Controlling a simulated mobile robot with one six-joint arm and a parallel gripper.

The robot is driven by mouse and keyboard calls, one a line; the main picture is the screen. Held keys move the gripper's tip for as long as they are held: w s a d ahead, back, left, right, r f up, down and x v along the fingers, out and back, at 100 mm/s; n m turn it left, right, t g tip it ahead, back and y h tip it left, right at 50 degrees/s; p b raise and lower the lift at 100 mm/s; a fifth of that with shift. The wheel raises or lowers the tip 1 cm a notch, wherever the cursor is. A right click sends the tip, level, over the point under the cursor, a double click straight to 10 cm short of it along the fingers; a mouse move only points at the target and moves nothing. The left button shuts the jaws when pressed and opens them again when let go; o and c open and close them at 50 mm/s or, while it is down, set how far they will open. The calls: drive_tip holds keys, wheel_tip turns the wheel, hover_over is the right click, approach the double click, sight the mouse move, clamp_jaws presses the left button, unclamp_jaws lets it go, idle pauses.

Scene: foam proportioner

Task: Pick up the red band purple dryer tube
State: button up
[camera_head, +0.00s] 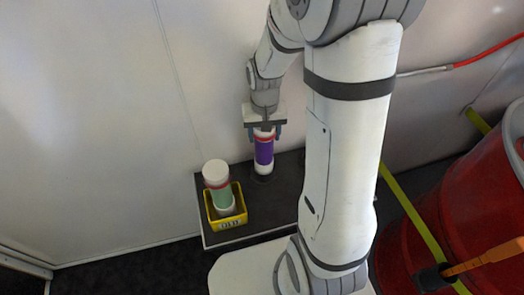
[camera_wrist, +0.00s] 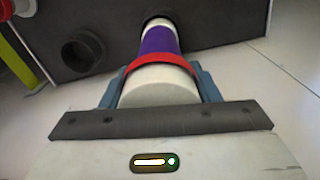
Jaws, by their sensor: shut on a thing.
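The purple dryer tube with a red band and white ends (camera_head: 264,152) stands upright at the back of a dark platform in the head view. My gripper (camera_head: 264,132) is above it, with its blue fingers on either side of the tube's top. In the wrist view the tube (camera_wrist: 158,45) shows its white cap, red band and purple body between the fingers (camera_wrist: 160,88). The gripper is shut on the tube near its capped end. The tube's lower end is close to the platform; I cannot tell whether it touches.
A green tube with a red band and white cap (camera_head: 219,190) stands in a yellow bin (camera_head: 241,206) to the left. The dark platform (camera_head: 285,198) has a round black socket (camera_wrist: 82,52) in the wrist view. A wall is behind; a red drum (camera_head: 440,215) stands right.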

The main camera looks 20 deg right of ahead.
drive_tip(key=c, duration=0.7)
